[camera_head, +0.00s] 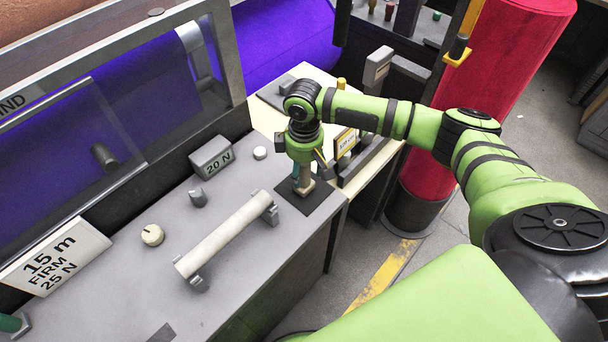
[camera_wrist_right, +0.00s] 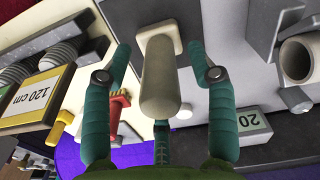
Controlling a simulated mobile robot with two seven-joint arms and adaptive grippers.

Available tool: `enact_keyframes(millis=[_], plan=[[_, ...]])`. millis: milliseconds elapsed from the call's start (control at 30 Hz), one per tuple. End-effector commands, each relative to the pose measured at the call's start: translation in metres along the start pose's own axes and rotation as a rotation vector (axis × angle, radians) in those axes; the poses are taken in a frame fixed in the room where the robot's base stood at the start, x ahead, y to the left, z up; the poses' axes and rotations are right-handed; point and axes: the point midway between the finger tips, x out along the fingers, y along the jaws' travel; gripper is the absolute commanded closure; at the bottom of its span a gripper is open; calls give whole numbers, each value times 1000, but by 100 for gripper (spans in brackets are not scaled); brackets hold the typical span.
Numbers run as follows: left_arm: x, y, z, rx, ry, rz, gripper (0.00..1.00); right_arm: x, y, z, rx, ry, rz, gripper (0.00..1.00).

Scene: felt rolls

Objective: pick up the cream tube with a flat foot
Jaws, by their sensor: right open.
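The cream tube with a flat foot (camera_wrist_right: 158,80) stands upright on its square foot (camera_wrist_right: 160,36) in the right wrist view. In the head view it shows only in part (camera_head: 305,187), on a dark square pad (camera_head: 322,203) near the bench's right end, mostly hidden by my gripper. My right gripper (camera_head: 302,172) is over it, open, pointing down. In the right wrist view its teal fingers (camera_wrist_right: 160,50) stand on either side of the tube, with gaps showing on both sides. My left gripper does not show.
A longer cream tube (camera_head: 225,237) lies on two grey cradles left of the pad. A "20 N" block (camera_head: 212,158), a cream knob (camera_head: 152,235) and a "15 m" sign (camera_head: 55,258) are on the bench. A red roll (camera_head: 500,60) stands beyond the bench's right side.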

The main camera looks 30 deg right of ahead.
Motion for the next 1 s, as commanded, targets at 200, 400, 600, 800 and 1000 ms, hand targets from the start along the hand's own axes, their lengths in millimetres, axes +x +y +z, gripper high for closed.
enact_keyframes(millis=[200,400,600,800,1000], plan=[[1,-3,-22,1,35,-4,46,0,0,0,-1,0,0,62],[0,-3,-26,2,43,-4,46,0,0,0,-1,0,0,100],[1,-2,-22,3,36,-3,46,0,0,0,-1,0,0,100],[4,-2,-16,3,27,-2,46,-6,0,-1,-1,1,0,100],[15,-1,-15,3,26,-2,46,-32,0,-2,-1,7,1,100]])
